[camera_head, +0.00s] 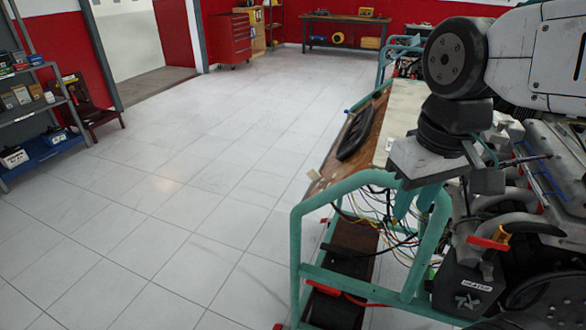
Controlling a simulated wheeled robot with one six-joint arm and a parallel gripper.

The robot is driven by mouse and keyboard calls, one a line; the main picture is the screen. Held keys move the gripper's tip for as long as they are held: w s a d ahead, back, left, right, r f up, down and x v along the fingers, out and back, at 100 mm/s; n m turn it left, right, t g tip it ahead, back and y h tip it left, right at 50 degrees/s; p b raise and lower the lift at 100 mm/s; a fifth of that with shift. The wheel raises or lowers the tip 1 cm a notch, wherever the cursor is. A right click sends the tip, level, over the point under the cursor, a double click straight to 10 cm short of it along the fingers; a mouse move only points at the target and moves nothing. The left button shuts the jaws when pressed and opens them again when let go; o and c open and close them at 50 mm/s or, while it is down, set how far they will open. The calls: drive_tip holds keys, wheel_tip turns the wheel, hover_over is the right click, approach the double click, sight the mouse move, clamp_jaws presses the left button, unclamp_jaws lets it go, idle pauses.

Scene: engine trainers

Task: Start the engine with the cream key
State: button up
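A small cream piece (314,175) sticks out at the left edge of the brown panel (366,140) of the engine trainer; it may be the cream key, but it is too small to be sure. My gripper (415,207) points down, right of the cream piece and apart from it, over the teal frame and wiring. Its two teal fingers look parted with nothing between them. The ignition switch cannot be made out, as the panel's face is turned away. The engine (545,190) is at the right, partly hidden by my arm.
A teal tube frame (297,245) carries the trainer, with loose wires (385,215) inside it. A black battery (470,288) sits low at the right. A second teal frame (385,62) stands behind. Shelves (40,110) are at the left. The tiled floor left of the trainer is clear.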

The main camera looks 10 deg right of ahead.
drive_tip(key=w+a+n, duration=0.1)
drive_tip(key=w+n, duration=0.2)
drive_tip(key=w, duration=0.9)
drive_tip(key=n+g, duration=0.1)
drive_tip(key=n, duration=0.6)
hover_over(313, 169)
wheel_tip(313, 169, down, 10)
drive_tip(key=shift+d, duration=0.1)
drive_tip(key=f, duration=0.8)
drive_tip(key=shift+w+f, duration=0.1)
drive_tip(key=shift+w, duration=0.15)
clamp_jaws()
